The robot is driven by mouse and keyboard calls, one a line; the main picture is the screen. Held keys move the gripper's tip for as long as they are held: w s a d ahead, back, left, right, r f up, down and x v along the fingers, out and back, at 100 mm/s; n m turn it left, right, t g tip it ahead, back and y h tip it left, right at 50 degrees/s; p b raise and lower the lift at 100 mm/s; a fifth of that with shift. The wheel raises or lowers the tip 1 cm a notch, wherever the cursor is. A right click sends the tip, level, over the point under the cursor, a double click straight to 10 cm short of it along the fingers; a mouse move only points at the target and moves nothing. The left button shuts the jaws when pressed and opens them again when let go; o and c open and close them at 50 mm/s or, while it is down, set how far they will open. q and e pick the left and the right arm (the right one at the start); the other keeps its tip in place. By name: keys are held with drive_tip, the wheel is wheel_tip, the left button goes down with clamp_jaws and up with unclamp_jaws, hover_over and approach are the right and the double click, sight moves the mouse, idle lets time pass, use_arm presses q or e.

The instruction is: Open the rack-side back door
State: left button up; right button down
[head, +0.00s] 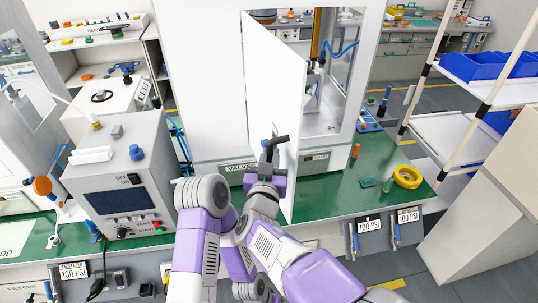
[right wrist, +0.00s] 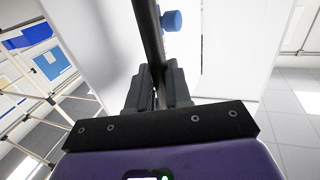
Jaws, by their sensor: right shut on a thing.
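The white back door (head: 268,85) of the press cabinet (head: 205,70) stands partly open, swung out toward me. The cabinet interior shows to its right. My right gripper (head: 268,160) is shut on the door's black handle (head: 276,143). In the right wrist view the two dark fingers (right wrist: 158,88) close around the black handle bar (right wrist: 149,40), with the white door behind. My left gripper cannot be made out in the head view.
A control box (head: 122,185) stands on the green bench at left. Yellow tape (head: 407,177) and a small green block (head: 367,182) lie at right. Inside the cabinet are a yellow cylinder (head: 317,35) and blue hose (head: 342,50). A rack with blue bins (head: 475,66) stands at far right.

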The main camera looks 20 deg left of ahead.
drive_tip(key=shift+w+r, duration=0.15)
drive_tip(key=shift+r, duration=0.15)
drive_tip(key=c, duration=1.5)
unclamp_jaws()
drive_tip(key=o, duration=0.3)
drive_tip(key=shift+w+a+f, duration=0.15)
drive_tip(key=shift+w+a, duration=0.05)
drive_tip(key=shift+o, duration=0.5)
drive_tip(key=shift+w+a+f, duration=0.15)
drive_tip(key=shift+w, duration=0.1)
drive_tip(key=shift+s, duration=0.35)
drive_tip(key=v, duration=0.7)
drive_tip(key=shift+s, duration=0.1)
